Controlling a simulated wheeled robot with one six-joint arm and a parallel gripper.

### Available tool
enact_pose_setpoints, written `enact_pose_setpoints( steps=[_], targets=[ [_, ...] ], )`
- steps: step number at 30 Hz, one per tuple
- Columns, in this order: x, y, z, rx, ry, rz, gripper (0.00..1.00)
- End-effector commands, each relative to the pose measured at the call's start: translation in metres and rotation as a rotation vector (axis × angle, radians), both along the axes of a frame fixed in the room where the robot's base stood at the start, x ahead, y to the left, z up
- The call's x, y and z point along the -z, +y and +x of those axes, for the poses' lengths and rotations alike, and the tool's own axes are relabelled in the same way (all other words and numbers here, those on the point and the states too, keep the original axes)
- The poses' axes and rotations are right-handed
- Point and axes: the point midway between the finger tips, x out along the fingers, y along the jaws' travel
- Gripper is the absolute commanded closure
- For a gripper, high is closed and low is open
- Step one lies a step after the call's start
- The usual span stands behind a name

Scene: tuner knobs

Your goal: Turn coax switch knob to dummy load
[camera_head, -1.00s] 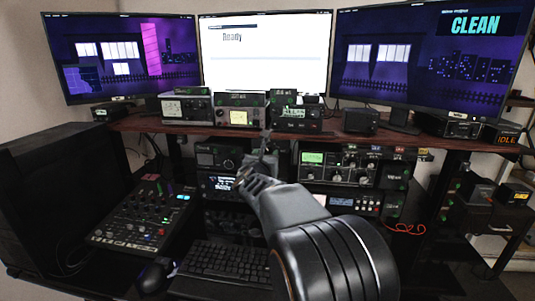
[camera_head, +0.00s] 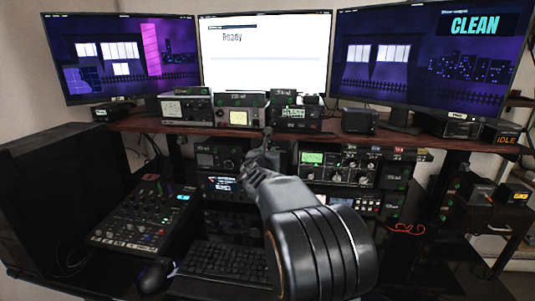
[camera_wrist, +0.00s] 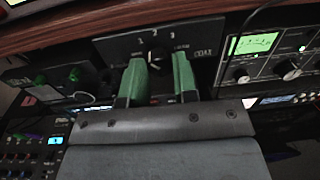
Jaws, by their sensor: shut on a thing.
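The coax switch (camera_wrist: 112,45) is a dark panel under the wooden shelf in the wrist view, marked 1, 2, 3 and COAX. The fingers hide part of the knob and the lower labels; which way the knob points and a dummy load label cannot be read. In the head view my gripper (camera_head: 267,143) reaches the shelf's underside, and my arm covers the switch.
A radio tuner with a green display (camera_head: 312,158) and several knobs stands right of the switch. The wooden shelf (camera_head: 225,128) runs just above my gripper. Below are a keyboard (camera_head: 215,262) and a mixer (camera_head: 140,215). A monitor reads CLEAN (camera_head: 474,26).

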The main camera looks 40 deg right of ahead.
Motion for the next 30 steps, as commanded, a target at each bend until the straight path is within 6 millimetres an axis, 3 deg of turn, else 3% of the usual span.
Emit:
enact_pose_setpoints(
  steps=[6, 17, 30],
  targets=[
    [0.0, 0.0001, 0.0, 0.0, 0.0, 0.0, 0.97],
    [0.0036, 0.0, -0.0001, 0.0, -0.064, 0.064, 0.97],
    [0.0051, -0.0002, -0.0004, -0.001, -0.333, 0.342, 0.97]
  ],
)
